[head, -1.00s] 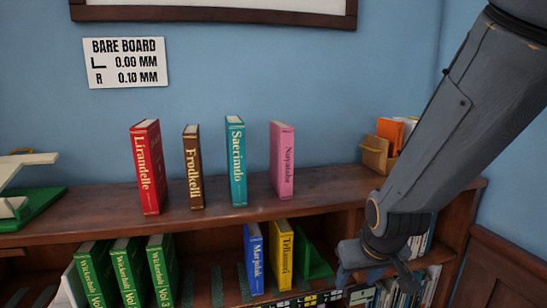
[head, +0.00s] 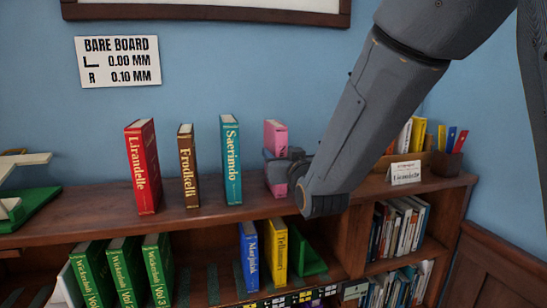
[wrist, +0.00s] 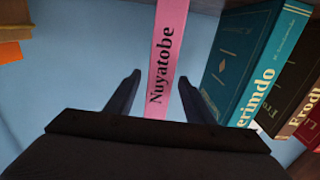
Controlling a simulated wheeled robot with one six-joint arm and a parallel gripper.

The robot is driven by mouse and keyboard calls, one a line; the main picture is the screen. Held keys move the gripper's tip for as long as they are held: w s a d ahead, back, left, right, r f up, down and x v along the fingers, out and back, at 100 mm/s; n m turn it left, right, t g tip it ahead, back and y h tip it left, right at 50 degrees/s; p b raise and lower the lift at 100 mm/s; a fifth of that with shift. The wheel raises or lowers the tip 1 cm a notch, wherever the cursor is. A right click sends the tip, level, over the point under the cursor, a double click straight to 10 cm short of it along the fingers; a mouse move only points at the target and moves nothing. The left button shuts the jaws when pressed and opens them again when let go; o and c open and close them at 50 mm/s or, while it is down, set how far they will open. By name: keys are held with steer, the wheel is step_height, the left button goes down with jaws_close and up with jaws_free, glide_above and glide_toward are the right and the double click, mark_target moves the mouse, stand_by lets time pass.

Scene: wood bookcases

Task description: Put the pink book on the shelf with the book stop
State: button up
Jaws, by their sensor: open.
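The pink book (head: 276,135) stands upright on top of the bookcase, right of the teal book. In the wrist view its spine (wrist: 164,60) reads "Nuyatobe" and lies between my gripper's two fingers. My gripper (head: 284,168) is open around the pink book; whether the fingers touch it I cannot tell. My gripper also shows in the wrist view (wrist: 165,95). The green book stop (head: 309,258) stands on the shelf below, right of the yellow book (head: 278,250) and the blue book (head: 249,256). My arm hides part of the pink book.
A teal book (head: 231,160), a brown book (head: 188,165) and a red book (head: 143,167) stand left of the pink one. Several green volumes (head: 158,270) stand at the lower left, with a gap before the blue book. A wooden box (head: 442,163) stands at the right.

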steer(key=shift+f+p+x, duration=0.2)
steer(key=shift+p+x, duration=0.55)
steer(key=shift+x, duration=0.75)
steer(key=shift+f+p+x, duration=0.2)
steer(key=shift+p+x, duration=0.55)
steer(key=shift+x, duration=0.75)
steer(key=shift+r, duration=0.1)
jaws_close()
